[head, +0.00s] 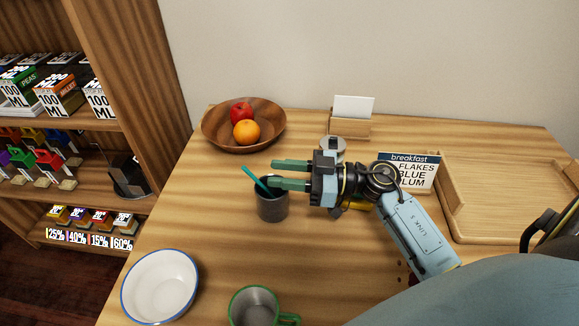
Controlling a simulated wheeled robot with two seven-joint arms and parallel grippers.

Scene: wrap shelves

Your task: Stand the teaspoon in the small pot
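The small pot (272,208) is a dark grey cup standing upright on the table left of centre. A teal teaspoon (259,182) leans in it, its handle sticking up past the rim to the upper left; its lower end is hidden inside the pot. My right gripper (273,173) reaches in from the right with its two green fingers apart and nothing visible between them. The nearer finger passes over the pot's rim in the picture, close to the spoon; I cannot tell whether they touch. My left gripper is not in view.
A wooden bowl (218,138) with a red apple and an orange is behind. A white bowl (160,286) and a green-rimmed mug (254,307) stand in front. A breakfast sign (408,171) and wooden tray (490,200) are right. Shelves (112,60) rise left.

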